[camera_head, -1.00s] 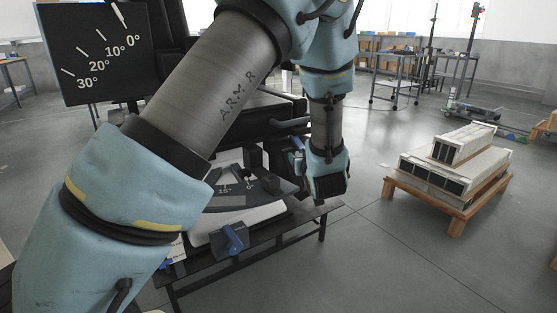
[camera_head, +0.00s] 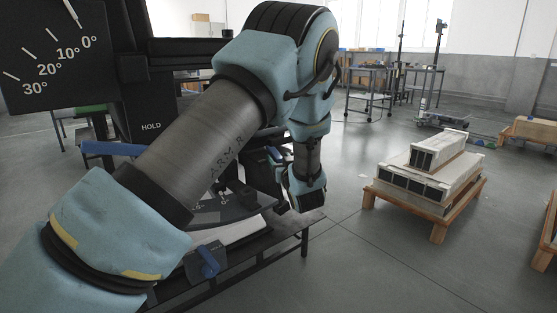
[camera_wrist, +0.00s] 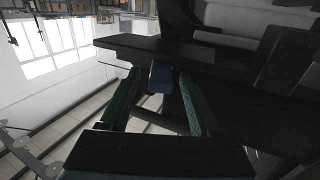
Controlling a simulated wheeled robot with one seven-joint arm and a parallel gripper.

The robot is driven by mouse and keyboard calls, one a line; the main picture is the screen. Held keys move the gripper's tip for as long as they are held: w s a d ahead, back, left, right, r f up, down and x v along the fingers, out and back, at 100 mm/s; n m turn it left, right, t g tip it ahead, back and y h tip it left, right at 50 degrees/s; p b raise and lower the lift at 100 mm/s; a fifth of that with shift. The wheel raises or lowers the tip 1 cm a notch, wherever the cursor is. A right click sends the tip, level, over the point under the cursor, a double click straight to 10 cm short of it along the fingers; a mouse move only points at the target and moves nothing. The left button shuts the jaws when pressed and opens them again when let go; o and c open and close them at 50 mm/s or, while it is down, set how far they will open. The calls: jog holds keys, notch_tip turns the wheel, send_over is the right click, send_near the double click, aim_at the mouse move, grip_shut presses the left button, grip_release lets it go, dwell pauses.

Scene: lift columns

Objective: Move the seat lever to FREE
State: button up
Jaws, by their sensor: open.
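A blue lever-like bar (camera_head: 112,148) sticks out to the left below a white HOLD label (camera_head: 151,127) on the dark column in the head view; no FREE label is readable. A second blue handle (camera_head: 208,262) sits on a dark block at the front of the bench. I cannot tell which of them is the seat lever. My gripper (camera_wrist: 159,82) is open, its two green fingers pointing at a dark ledge. A short blue piece (camera_wrist: 160,76) shows between the fingertips; contact cannot be judged. In the head view my arm hides much of the column and bench.
A dark angle board (camera_head: 55,60) marked 0° to 30° stands at upper left. The dark bench (camera_head: 290,232) carries a tilted scale plate. A wooden pallet with grey blocks (camera_head: 425,185) stands at right. The floor between bench and pallet is clear.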

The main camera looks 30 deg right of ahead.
jog(key=shift+w, duration=0.4)
grip_shut()
jog(key=shift+d, duration=0.1)
dwell(1.1)
